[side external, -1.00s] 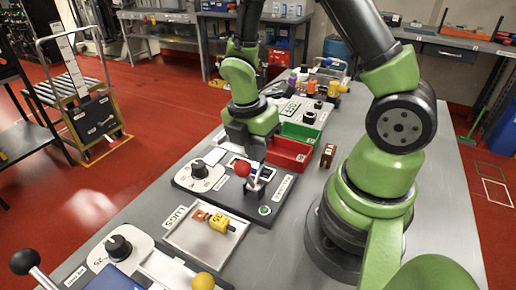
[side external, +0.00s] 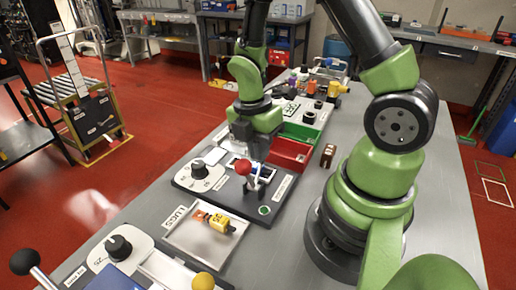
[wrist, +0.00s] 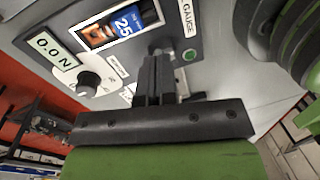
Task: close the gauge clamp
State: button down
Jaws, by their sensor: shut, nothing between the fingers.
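The gauge panel (side external: 228,204) is a dark-edged grey plate on the bench. Its clamp lever has a red ball (side external: 243,167) at the end, and the clamp base (side external: 257,186) stands beside the green button. My gripper (side external: 252,165) points down just behind the red ball, its fingers together. I cannot tell whether it touches the lever. In the wrist view my shut fingers (wrist: 155,68) reach toward the panel near a blue 25 battery (wrist: 122,25). The red ball is not visible there. A readout (wrist: 53,50) shows 0.0 N.
A black knob (side external: 199,169) stands on the panel's left. A green button (side external: 264,210) is at its front. A tray (side external: 190,238) with a yellow piece lies nearer. Red (side external: 289,154) and green (side external: 300,132) bins stand behind. A brown block (side external: 328,156) stands right.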

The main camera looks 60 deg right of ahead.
jog(key=shift+d+f, duration=0.1)
jog(key=shift+d, duration=0.05)
jog(key=shift+d+f+y, duration=0.4)
jog(key=shift+d+y, duration=0.15)
jog(key=shift+y, duration=0.35)
jog(key=shift+d+f+y, duration=0.35)
jog(key=shift+d+y, duration=0.15)
jog(key=shift+y, duration=0.4)
jog(key=shift+d+f, duration=0.6)
jog(key=shift+f, duration=0.15)
jog(key=shift+d+f+y, duration=0.25)
jog(key=shift+f+y, duration=0.15)
jog(key=shift+y, duration=0.3)
